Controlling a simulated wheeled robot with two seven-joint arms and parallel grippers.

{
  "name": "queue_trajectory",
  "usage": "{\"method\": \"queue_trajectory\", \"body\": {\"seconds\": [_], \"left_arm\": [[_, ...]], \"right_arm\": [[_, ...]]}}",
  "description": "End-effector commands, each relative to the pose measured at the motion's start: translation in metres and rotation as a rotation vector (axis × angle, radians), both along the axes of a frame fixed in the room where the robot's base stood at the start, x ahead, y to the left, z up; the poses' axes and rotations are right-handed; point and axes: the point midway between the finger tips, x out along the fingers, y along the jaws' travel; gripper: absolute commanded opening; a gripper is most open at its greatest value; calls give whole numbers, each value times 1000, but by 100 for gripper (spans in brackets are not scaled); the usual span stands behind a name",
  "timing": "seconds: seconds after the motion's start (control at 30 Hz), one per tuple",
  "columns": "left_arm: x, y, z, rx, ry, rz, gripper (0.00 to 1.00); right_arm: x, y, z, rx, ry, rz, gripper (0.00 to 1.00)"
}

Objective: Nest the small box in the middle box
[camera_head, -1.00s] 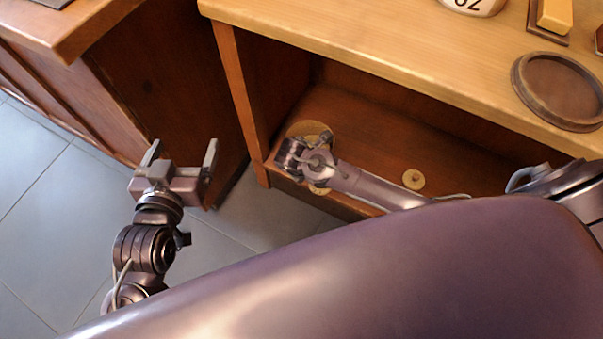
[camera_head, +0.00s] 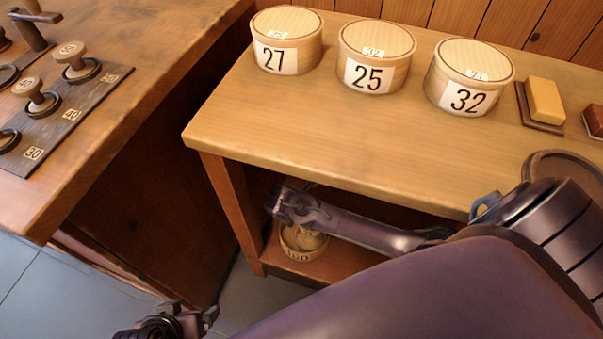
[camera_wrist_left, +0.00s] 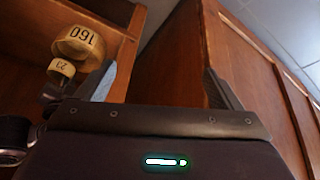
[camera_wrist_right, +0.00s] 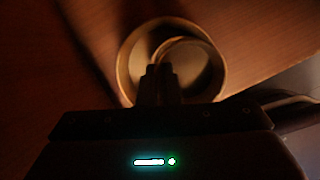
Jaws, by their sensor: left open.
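An open round wooden box marked 160 (camera_head: 301,254) sits on the low shelf under the bench; it also shows in the left wrist view (camera_wrist_left: 78,40). A smaller round box marked 23 (camera_wrist_left: 62,67) is at its mouth. In the right wrist view the small box's rim (camera_wrist_right: 212,58) lies within the larger rim (camera_wrist_right: 124,65), but its depth is unclear. My right gripper (camera_wrist_right: 162,72) is shut on the small box's near wall. In the head view its arm hides part of both boxes. My left gripper (camera_head: 191,312) is open and empty, low in front of the cabinet.
Three lidded round boxes marked 27 (camera_head: 287,42), 25 (camera_head: 375,58) and 32 (camera_head: 467,78) stand on the bench top (camera_head: 300,125). A yellow block (camera_head: 546,101) and a dark round dish (camera_head: 560,165) are at right. A left counter holds a board (camera_head: 62,110) with knobs.

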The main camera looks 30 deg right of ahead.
Motion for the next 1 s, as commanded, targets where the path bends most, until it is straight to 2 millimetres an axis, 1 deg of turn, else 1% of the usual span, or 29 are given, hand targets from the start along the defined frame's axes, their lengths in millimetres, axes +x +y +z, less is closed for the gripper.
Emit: {"method": "queue_trajectory", "body": {"seconds": [0.43, 1.0], "left_arm": [[27, -17, 12, -73, -165, -8, 88], [57, -37, 39, -173, -384, -14, 88]], "right_arm": [[0, 0, -12, -1, 0, 0, 0], [0, 0, -26, -1, 0, 0, 0]]}}
